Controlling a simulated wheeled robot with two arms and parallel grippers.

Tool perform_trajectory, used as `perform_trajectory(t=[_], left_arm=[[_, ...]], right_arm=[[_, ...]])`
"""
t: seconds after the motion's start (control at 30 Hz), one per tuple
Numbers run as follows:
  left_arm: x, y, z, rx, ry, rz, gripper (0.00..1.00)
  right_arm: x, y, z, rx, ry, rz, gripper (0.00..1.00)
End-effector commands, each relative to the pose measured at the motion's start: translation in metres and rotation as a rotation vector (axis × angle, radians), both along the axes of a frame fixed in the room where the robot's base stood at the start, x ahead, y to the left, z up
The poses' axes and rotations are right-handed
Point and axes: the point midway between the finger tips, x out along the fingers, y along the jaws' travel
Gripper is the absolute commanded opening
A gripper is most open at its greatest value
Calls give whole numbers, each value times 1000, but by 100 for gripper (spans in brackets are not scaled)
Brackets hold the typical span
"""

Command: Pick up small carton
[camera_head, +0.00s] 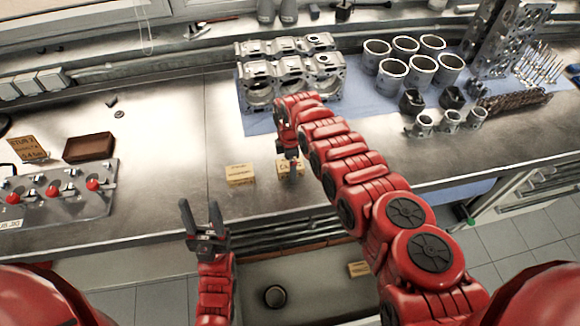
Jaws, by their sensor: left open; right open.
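A small tan carton (240,175) stands near the front edge of the metal bench. A second small carton (283,166) stands just to its right, partly hidden by my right gripper (290,168). My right gripper points down at this second carton with open jaws; I cannot tell whether it touches it. Another small carton (358,269) lies lower down, below the bench edge, partly hidden by my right arm. My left gripper (201,208) is open and empty, its fingers pointing up in front of the bench edge.
Engine blocks (290,70), metal cylinders (405,62) and other engine parts stand on a blue mat at the back. A brown tray (88,147) and a panel with red knobs (60,192) are at left.

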Motion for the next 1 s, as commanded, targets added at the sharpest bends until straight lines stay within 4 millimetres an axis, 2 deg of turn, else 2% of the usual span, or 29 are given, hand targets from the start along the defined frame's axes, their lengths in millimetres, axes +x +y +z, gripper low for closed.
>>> perform_trajectory(t=[0.3,0.37,0.87,1.0], left_arm=[[0,0,-1,0,0,0,50],[0,0,-1,0,0,0,50],[0,0,-1,0,0,0,50],[0,0,-1,0,0,0,50]], right_arm=[[0,-1,-4,-2,0,1,100],[0,-1,-4,-2,0,0,91],[0,-1,-4,-1,0,0,1],[0,-1,-3,-1,-1,0,0]])
